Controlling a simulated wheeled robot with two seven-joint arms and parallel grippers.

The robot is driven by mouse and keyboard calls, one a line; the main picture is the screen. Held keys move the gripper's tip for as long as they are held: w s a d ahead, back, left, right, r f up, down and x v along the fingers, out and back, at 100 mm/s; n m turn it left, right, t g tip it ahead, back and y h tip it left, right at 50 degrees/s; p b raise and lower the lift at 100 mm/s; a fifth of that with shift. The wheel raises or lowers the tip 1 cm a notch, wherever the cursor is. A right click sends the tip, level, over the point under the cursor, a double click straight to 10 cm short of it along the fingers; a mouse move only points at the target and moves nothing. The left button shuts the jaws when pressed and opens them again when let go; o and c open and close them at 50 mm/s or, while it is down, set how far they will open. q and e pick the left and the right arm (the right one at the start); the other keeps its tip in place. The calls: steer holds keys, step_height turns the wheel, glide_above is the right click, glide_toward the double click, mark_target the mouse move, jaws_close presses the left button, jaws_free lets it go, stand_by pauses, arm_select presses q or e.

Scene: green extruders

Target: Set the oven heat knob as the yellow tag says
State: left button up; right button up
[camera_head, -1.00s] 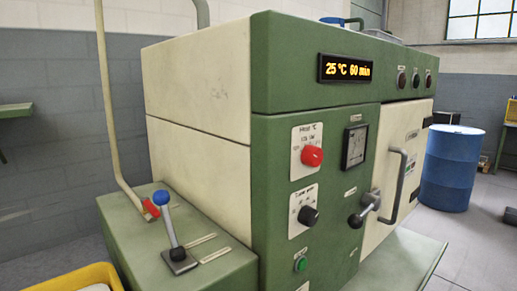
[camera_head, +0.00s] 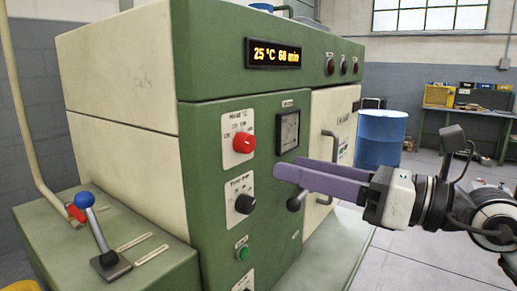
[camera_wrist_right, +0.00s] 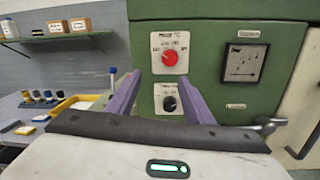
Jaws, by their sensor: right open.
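The red heat knob (camera_head: 243,143) sits on a white dial plate on the oven's green front; it also shows in the right wrist view (camera_wrist_right: 169,58). The black time knob (camera_head: 244,204) is below it. The display (camera_head: 273,53) reads 25 °C 60 min. My right gripper (camera_head: 288,168) is open and empty, its purple fingers pointing at the panel. In the wrist view, the heat knob appears between and beyond its fingertips, apart from them. My left gripper is out of view. I cannot make out a yellow tag.
A gauge (camera_head: 288,131) and a dark-knobbed lever (camera_head: 296,202) are right of the knobs. A blue-topped lever (camera_head: 96,233) stands on the green ledge at left. A blue barrel (camera_head: 380,139) and a workbench (camera_head: 460,127) are behind at right.

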mark_target(250, 145)
steer(key=shift+n+t+h, duration=0.4)
steer(key=shift+n+h, duration=0.2)
steer(key=w+a, duration=0.2)
steer(key=w+a+r+p, duration=0.1)
steer(key=w+a, duration=0.1)
steer(key=w+a+p, duration=0.1)
steer(key=w+a, duration=0.1)
steer(key=shift+r, duration=0.4)
steer(key=shift+w+a+f+p, duration=0.1)
steer(key=shift+w+a+p, duration=0.25)
steer(key=shift+w+a, duration=0.1)
steer(key=c, duration=1)
steer(key=shift+c, duration=0.2)
